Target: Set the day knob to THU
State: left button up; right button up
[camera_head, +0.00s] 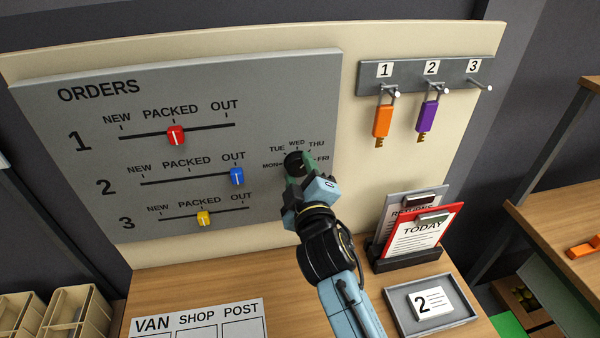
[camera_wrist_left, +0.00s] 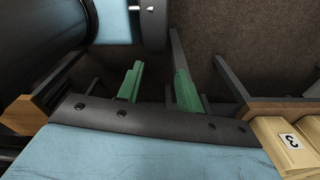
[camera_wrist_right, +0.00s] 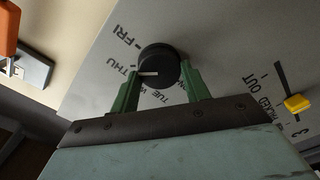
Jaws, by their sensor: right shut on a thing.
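The black day knob (camera_wrist_right: 158,62) is on the grey orders board (camera_head: 60,130). My right gripper (camera_head: 297,170) is shut on it, with green fingers on either side in the right wrist view (camera_wrist_right: 160,80). In that view the knob's white pointer line points left, to the THU label (camera_wrist_right: 130,67) side; its exact alignment is hard to tell. The head view shows day labels around the knob, which my gripper partly hides. My left gripper (camera_wrist_left: 158,85) shows only in its wrist view, with fingers apart and nothing between them.
Red, blue and yellow sliders (camera_head: 176,135) sit left of the knob. Orange and purple key tags (camera_head: 382,120) hang at the upper right. A clipboard stand (camera_head: 410,255) and a grey tray (camera_head: 391,299) stand right of my right arm.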

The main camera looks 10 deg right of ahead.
jog(key=o, duration=1)
jog(key=s+b, duration=0.2)
jog(key=s, duration=1.1)
jog(key=shift+s, duration=0.2)
